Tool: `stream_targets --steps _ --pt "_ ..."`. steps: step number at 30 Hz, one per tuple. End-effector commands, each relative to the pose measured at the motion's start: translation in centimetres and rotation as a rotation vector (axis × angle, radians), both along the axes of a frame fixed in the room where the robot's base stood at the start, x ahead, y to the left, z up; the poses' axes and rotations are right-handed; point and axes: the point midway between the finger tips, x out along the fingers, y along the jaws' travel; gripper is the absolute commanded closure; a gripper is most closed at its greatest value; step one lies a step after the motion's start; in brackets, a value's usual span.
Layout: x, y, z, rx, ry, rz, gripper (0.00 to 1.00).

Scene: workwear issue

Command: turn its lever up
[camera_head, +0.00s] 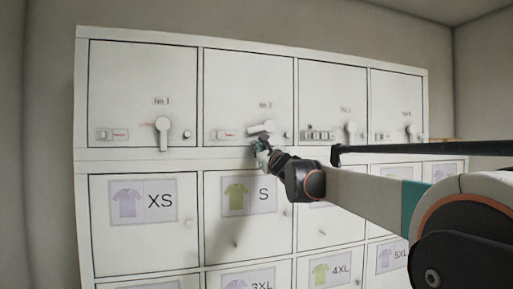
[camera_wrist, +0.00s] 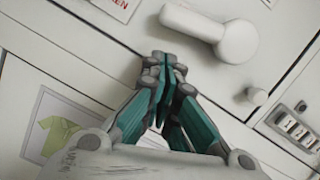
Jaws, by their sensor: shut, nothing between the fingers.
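A light grey lever (camera_head: 262,128) sits on the second upper door (camera_head: 250,75) from the left in the head view. It points left and slightly down from its round hub. In the wrist view the lever (camera_wrist: 192,22) reaches up and left from its hub (camera_wrist: 238,41). My gripper (camera_head: 256,146) is just below the lever, at the lower edge of that door. In the wrist view my gripper (camera_wrist: 165,62) has its fingers together and empty, apart from the lever. Whether the fingertips touch the door cannot be told.
Other upper doors carry levers hanging down, such as the leftmost lever (camera_head: 163,132). A small knob (camera_wrist: 256,96) sits beside the hub. A digit lock (camera_wrist: 299,127) is on the neighbouring door. Lower doors carry shirt labels, such as the S label (camera_head: 249,195).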

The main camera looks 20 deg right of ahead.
Motion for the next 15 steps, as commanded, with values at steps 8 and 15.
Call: stream_targets --steps 8,15 --pt "-3.7 -0.9 -2.8 -0.001 0.001 -0.001 1.0" --pt "-7.6 -1.2 -3.7 -0.001 0.0 0.0 1.0"
